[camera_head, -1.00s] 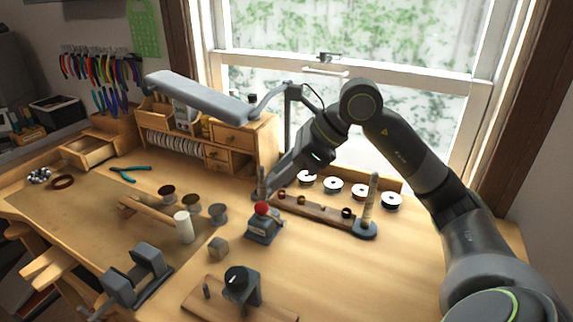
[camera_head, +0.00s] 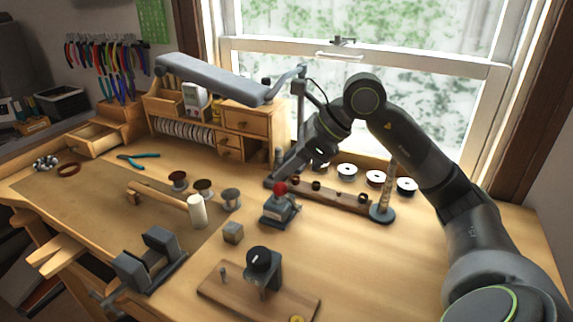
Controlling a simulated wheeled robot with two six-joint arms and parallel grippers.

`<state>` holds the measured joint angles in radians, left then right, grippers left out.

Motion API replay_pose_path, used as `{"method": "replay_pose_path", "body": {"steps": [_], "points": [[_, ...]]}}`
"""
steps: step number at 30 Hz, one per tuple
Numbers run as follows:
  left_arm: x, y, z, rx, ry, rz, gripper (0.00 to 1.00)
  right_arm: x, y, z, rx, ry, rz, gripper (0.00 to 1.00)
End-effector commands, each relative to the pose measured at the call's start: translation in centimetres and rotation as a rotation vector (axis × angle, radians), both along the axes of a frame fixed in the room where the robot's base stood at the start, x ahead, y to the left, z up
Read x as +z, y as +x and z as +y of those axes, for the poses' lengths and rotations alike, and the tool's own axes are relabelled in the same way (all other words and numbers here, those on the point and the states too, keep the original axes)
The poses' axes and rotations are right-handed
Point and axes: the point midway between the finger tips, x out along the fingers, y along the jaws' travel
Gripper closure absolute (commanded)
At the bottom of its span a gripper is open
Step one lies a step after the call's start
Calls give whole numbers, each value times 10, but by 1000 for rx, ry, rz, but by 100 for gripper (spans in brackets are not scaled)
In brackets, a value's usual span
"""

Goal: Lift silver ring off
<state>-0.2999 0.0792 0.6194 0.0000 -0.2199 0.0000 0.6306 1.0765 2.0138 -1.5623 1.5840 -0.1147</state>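My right gripper (camera_head: 272,182) reaches in from the right, low over the left end of a dark wooden bar (camera_head: 335,200). Its fingers point down and left, and whether they are open or shut is too small to tell. A thin grey post (camera_head: 279,156) stands just behind it, its lower part hidden. A second post (camera_head: 386,190) on a round dark base stands at the bar's right end, with light bands around it. Small dark ring-like pieces (camera_head: 341,189) sit along the bar. I cannot make out a silver ring for certain. My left gripper is out of view.
Several spools (camera_head: 376,177) line the back. A wooden drawer unit (camera_head: 245,122) and lamp (camera_head: 225,78) are behind left. The right front of the bench (camera_head: 380,260) is clear.

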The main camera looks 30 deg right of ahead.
Motion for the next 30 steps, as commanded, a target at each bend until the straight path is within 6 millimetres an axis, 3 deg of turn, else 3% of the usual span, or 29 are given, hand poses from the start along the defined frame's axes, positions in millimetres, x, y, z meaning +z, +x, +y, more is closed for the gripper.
{"method": "replay_pose_path", "body": {"steps": [3,16,30], "points": [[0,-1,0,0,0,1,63,0,0,0,0,0,0,92],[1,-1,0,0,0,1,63,1,0,0,-1,0,-1,93],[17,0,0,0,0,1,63,27,0,0,0,1,-2,93]]}}
